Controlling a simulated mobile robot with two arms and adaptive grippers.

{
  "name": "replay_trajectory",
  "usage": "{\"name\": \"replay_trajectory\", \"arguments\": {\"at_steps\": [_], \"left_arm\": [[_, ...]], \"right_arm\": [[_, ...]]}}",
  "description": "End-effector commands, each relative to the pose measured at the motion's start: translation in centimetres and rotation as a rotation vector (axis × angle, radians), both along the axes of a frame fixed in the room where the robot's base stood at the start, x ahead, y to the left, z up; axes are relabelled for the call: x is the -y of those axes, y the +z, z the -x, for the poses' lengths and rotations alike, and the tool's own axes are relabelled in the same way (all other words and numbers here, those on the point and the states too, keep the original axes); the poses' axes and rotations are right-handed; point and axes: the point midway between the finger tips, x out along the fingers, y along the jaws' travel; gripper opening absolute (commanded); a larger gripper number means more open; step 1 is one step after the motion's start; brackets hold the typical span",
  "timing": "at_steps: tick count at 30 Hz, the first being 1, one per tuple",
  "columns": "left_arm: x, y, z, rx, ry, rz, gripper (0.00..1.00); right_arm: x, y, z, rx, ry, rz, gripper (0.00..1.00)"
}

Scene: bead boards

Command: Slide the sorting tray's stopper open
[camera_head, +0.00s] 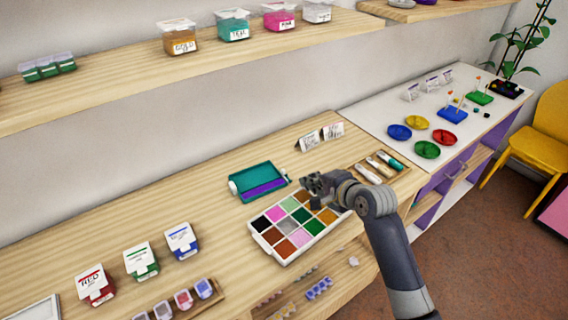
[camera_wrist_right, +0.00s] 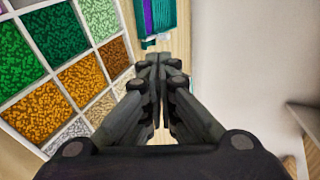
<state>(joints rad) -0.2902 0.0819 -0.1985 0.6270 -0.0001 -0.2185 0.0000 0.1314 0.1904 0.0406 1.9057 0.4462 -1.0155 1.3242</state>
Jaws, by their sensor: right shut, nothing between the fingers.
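The teal sorting tray (camera_head: 258,168) with a purple area inside lies on the wooden table behind the bead box. A small white part (camera_head: 233,187) shows at its left end, and a small piece at its right end; I cannot tell which is the stopper. In the right wrist view, the tray's teal edge (camera_wrist_right: 169,14) is at the top, just beyond the fingertips. My right gripper (camera_head: 312,181) is shut and empty, above the far edge of the bead box and right of the tray. It also shows in the wrist view (camera_wrist_right: 160,58). My left gripper is not in view.
A white bead box (camera_head: 262,240) with several coloured compartments lies under my right gripper. Labelled jars (camera_head: 140,262) stand at the front left. The table left of the tray is clear. A shelf (camera_head: 120,90) hangs above.

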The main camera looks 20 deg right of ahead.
Motion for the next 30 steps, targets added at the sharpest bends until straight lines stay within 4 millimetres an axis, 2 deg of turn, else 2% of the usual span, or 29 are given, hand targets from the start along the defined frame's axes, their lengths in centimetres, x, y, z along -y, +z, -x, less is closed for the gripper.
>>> {"name": "replay_trajectory", "arguments": {"at_steps": [7,13,17,20,24,27,30], "left_arm": [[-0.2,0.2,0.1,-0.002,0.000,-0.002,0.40],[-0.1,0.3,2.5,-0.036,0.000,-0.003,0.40],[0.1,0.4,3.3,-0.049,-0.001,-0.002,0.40],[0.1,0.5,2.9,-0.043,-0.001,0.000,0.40],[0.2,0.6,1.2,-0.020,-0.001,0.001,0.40],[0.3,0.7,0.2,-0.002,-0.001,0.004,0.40],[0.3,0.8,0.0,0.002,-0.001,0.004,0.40]], "right_arm": [[-0.3,-0.7,-1.0,-0.002,0.000,0.001,0.00],[-1.0,-2.1,-3.5,-0.002,0.001,0.000,0.00],[-1.4,-3.1,-5.1,-0.003,0.001,0.000,0.00],[-1.7,-3.8,-6.2,-0.002,0.000,0.001,0.00],[-2.0,-4.5,-7.4,-0.002,0.001,0.001,0.00],[-2.1,-4.8,-7.9,-0.001,0.001,0.002,0.00],[-2.2,-5.0,-8.2,0.000,0.000,0.002,0.00]]}}
